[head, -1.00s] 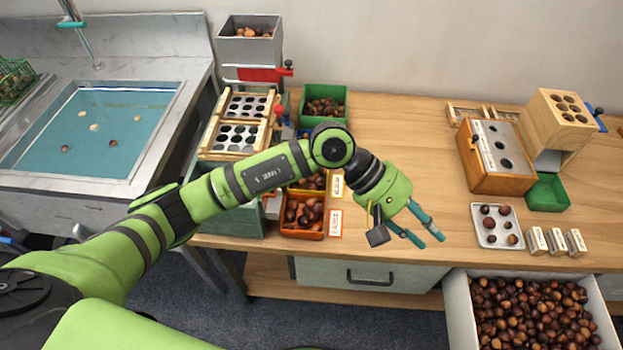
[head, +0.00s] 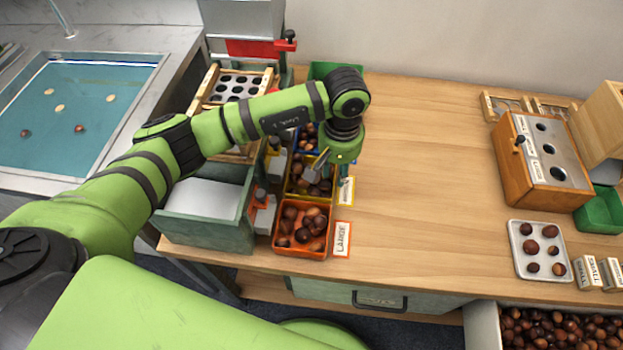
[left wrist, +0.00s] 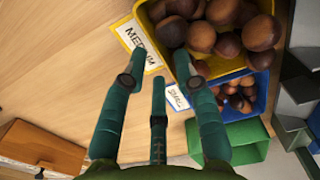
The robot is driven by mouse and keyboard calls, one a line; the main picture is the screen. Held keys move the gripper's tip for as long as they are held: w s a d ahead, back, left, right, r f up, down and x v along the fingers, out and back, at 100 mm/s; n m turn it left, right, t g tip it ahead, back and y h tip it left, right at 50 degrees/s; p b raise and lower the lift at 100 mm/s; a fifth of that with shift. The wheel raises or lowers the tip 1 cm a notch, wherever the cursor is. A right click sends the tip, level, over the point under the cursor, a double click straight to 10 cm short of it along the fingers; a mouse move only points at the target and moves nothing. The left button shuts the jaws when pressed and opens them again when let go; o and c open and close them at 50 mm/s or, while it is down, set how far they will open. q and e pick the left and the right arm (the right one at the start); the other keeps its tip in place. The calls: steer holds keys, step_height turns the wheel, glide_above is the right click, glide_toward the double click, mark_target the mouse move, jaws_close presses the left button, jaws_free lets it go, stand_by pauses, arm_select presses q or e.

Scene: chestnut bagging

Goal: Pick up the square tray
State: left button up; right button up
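The square tray (head: 545,259) is a pale metal tray holding several chestnuts. It lies flat on the right part of the wooden bench in the head view. It does not show in the left wrist view. My left gripper (head: 338,178) is well to the left of it, pointing down beside the yellow bin. Its fingers show better in the left wrist view (left wrist: 162,86), where they are spread with nothing between them. They hang near the yellow bin (left wrist: 150,28) and its MEDIUM label. My right gripper does not show.
An orange bin (head: 276,247) of large chestnuts stands before the yellow one. A blue bin (left wrist: 262,98) and a green bin (left wrist: 248,131) are behind. Label blocks (head: 590,273), a wooden box (head: 515,185) and an open chestnut drawer (head: 483,330) surround the tray. The bench middle is clear.

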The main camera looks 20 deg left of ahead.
arm_select(q)
step_height(320, 180, down, 4)
steer(key=shift+s+a+f+p, duration=0.1)
steer(key=shift+s+f+p, duration=0.05)
steer(key=shift+p, duration=0.35)
steer(key=shift+f, duration=0.1)
jaws_close()
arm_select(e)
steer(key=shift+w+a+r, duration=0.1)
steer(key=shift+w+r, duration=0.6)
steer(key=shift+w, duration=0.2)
arm_select(q)
steer(key=shift+w+r, duration=0.2)
steer(key=shift+r, duration=0.45)
steer(key=r+b, duration=0.1)
steer(key=d+r, duration=0.1)
steer(key=r, duration=0.1)
steer(key=shift+w+r+b, duration=0.15)
steer(key=shift+b, duration=0.2)
steer(key=w+d+r+b, duration=0.3)
steer(key=d+r, duration=0.3)
steer(key=d, duration=0.4)
steer(key=shift+w+r, duration=0.2)
steer(key=shift+w, duration=0.2)
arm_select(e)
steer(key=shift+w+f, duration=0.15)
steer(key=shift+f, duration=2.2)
